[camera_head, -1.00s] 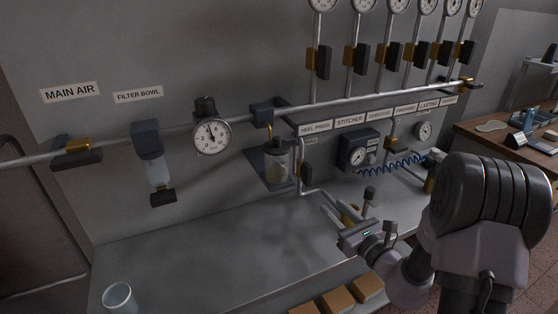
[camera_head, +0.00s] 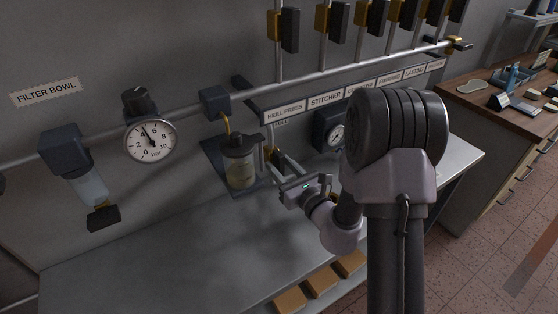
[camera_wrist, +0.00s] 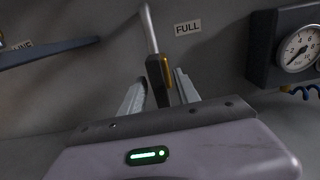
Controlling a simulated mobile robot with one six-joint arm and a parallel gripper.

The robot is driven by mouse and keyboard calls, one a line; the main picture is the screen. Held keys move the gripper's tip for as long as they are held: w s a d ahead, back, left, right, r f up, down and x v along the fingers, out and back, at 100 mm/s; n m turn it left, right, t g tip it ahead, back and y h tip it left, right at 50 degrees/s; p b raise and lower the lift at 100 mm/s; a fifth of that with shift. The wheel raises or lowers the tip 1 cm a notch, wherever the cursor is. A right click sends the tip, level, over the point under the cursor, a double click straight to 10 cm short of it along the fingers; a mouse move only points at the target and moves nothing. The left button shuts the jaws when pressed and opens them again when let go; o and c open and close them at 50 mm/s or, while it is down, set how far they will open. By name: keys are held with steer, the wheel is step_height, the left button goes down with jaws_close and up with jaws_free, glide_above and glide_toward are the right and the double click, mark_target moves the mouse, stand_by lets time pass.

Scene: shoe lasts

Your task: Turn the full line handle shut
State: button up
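The FULL label (camera_wrist: 187,28) is on the grey wall in the wrist view, and looks small in the head view (camera_head: 280,122). Beside it a thin pipe (camera_wrist: 149,28) comes down to a valve with a brass body (camera_wrist: 167,72) and a black handle (camera_wrist: 155,82). The handle lies roughly in line with the pipe. My gripper (camera_wrist: 158,95) is open, one finger on each side of the handle; whether either finger touches it I cannot tell. In the head view my gripper (camera_head: 282,170) is at this valve, which is partly hidden by the gripper.
A bowl-shaped oiler (camera_head: 240,162) hangs just left of my gripper. A dial gauge (camera_head: 150,140) and the filter bowl (camera_head: 90,188) are further left. A wall gauge (camera_wrist: 297,48) is to the right. The grey bench top (camera_head: 170,250) below is largely clear.

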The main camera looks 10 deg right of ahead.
steer(key=shift+s, duration=0.1)
jaws_close()
steer(key=shift+r+m+p, duration=0.1)
steer(key=shift+m+p, duration=0.3)
steer(key=m+p, duration=0.2)
steer(key=m, duration=0.1)
steer(key=shift+r+p, duration=0.1)
steer(key=shift+p, duration=0.2)
steer(key=m+p, duration=0.4)
steer(key=m, duration=0.1)
steer(key=shift+p, duration=0.35)
steer(key=m+p, duration=0.3)
steer(key=m, duration=0.1)
steer(key=shift+a+m+p, duration=0.1)
steer(key=shift+m+p, duration=1.65)
steer(key=shift+m, duration=0.95)
